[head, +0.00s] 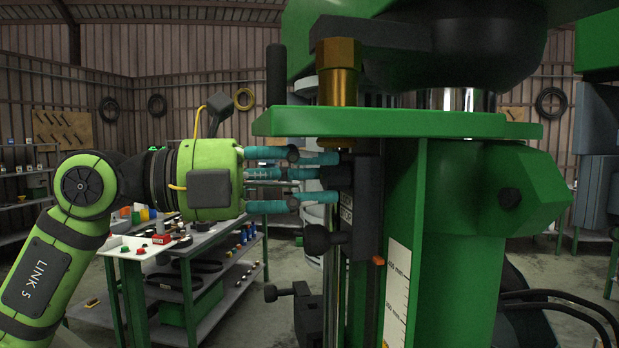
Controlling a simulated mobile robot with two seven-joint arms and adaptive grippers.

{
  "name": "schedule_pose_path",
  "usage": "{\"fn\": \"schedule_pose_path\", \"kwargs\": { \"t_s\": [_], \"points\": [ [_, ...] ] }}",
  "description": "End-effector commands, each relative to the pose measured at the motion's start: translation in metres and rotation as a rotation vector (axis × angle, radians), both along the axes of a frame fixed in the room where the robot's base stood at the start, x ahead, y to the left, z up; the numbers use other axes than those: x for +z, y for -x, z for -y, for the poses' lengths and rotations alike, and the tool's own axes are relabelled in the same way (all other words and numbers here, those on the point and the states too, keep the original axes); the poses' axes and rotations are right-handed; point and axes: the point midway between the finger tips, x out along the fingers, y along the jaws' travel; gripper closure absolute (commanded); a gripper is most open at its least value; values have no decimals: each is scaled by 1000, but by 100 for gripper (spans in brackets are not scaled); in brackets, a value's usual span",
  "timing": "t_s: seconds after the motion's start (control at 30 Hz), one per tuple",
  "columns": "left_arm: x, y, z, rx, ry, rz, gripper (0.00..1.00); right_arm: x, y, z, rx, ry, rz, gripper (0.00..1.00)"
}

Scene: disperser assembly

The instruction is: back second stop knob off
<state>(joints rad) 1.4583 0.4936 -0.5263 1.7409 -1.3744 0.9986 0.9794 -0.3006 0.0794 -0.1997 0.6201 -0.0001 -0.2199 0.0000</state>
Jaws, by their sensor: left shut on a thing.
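My left gripper (335,177) comes in from the left with its teal fingers closed around a dark knob (345,172) at the black stop block (367,200) under the green plate. The fingers hide most of this knob. A black ball knob (318,239) sticks out to the left from the same block, just below the fingers and apart from them. A lower black block (309,318) carries another small knob (271,292) on its left side. I cannot tell from the picture how far the gripped knob is turned. My right gripper is out of view.
The green plate (400,122) lies just above the fingers. The green machine column (450,240) with a white scale (396,290) fills the right. A brass fitting (338,75) stands on the plate. A parts cart (200,240) stands behind my arm.

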Motion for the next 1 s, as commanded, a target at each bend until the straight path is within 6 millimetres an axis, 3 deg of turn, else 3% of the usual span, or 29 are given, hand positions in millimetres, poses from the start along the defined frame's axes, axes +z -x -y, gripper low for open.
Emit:
{"fn": "schedule_pose_path", "kwargs": {
  "t_s": [0.6,1.0],
  "points": [
    [4,-2,-3,7,147,-549,100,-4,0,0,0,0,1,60],
    [3,-2,-3,5,203,-774,100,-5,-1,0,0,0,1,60]
  ]
}}
